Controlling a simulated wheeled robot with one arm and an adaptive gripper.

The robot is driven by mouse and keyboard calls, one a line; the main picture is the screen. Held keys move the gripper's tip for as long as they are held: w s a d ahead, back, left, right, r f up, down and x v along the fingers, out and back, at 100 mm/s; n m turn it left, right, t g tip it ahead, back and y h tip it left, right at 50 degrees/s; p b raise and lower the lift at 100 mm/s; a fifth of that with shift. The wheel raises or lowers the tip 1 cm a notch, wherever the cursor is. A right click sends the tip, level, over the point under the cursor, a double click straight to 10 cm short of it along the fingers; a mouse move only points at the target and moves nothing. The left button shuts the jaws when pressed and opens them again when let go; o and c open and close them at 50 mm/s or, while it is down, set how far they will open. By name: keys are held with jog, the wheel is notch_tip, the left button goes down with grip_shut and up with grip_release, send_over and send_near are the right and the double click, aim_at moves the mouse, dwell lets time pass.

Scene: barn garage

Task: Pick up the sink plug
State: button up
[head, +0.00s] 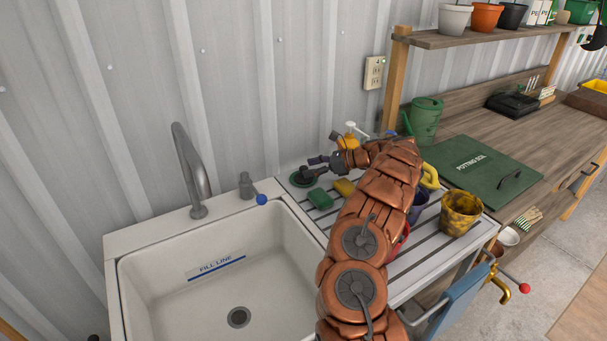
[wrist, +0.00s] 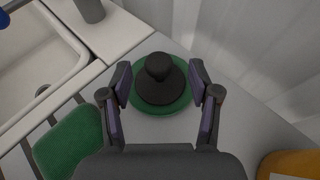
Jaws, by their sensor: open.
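The sink plug is a black stopper with a round knob (wrist: 159,85) resting on a round green base or disc (wrist: 160,107) in the wrist view. In the head view the plug (head: 303,174) is small and partly hidden, on the back left corner of the drainboard beside the sink. My gripper (wrist: 160,88) is open, its two fingers on either side of the plug with gaps visible. In the head view my gripper (head: 318,166) reaches over the drainboard from the right, just at the plug.
A green sponge (head: 320,199) and a yellow sponge (head: 344,187) lie close by. The white sink (head: 190,301) with its faucet (head: 193,175) is at left. The metal wall (head: 235,80) is close behind the plug.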

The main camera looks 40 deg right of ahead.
aim_at(304, 168)
jog(key=shift+p+x, duration=0.3)
jog(key=shift+x, duration=1.25)
jog(key=c, duration=1.1)
